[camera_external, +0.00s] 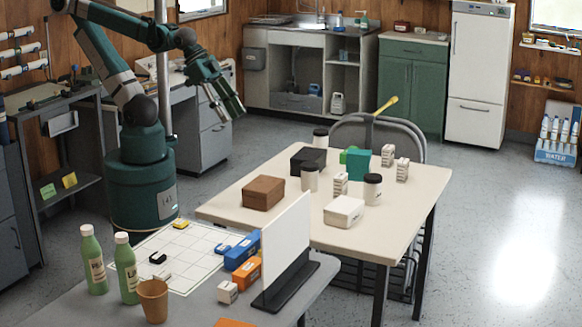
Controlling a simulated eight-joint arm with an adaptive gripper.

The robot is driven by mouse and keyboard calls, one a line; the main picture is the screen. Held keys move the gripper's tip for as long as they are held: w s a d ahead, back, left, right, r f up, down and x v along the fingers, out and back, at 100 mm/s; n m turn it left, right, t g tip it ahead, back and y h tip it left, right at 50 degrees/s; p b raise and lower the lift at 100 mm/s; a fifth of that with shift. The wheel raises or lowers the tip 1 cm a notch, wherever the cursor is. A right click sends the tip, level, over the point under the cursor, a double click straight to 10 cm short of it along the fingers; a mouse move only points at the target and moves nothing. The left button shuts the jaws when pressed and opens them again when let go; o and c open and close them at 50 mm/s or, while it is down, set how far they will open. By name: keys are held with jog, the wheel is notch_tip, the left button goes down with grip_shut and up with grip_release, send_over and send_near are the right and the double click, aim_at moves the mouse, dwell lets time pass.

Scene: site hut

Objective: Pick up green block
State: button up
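A teal-green block (357,164) stands on the cream table, toward its back right. A smaller brighter green piece (343,156) shows just behind its left side, partly hidden; I cannot tell whether the two touch. My gripper (231,109) hangs in the air at the upper left, above the floor between the grey cabinets and the table. It is well to the left of the green block and higher than the tabletop. Its fingers look apart, with nothing between them.
On the cream table (420,190), a black box (308,160), brown box (263,192), white box (344,210), dark-lidded jars (373,190) and small cartons (402,169) surround the block. A chair (349,130) stands behind. A white panel (286,243) rises from the front grey table.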

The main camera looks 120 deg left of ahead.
jog(key=shift+w+a, duration=0.1)
dwell(0.7)
jog(key=w+a+n+g+y+p, duration=0.15)
jog(key=w+a+n, duration=0.35)
jog(key=w+a, duration=0.6)
jog(key=w+a+n+g+p, duration=0.1)
jog(key=w+a+n+g, duration=0.25)
jog(key=w+a, duration=0.75)
jog(key=a+f+n, duration=0.2)
jog(key=a+f, duration=0.4)
jog(key=a, duration=0.4)
jog(key=w+a+f+n+g+h+p, duration=0.1)
jog(key=a+f+n, duration=0.2)
jog(key=a+f, duration=0.4)
jog(key=a+f+n+g, duration=0.1)
jog(key=a+f+n, duration=0.2)
jog(key=a+f, duration=0.4)
jog(key=shift+w+a+n+p, duration=0.15)
jog(key=shift+a, duration=1.45)
jog(key=shift+w+a+n+p, duration=0.1)
jog(key=shift+a+p, duration=0.05)
jog(key=shift+a, duration=1.4)
jog(key=shift+s+a+f+h, duration=0.15)
jog(key=shift+a+f+h, duration=0.1)
jog(key=shift+a+f, duration=0.2)
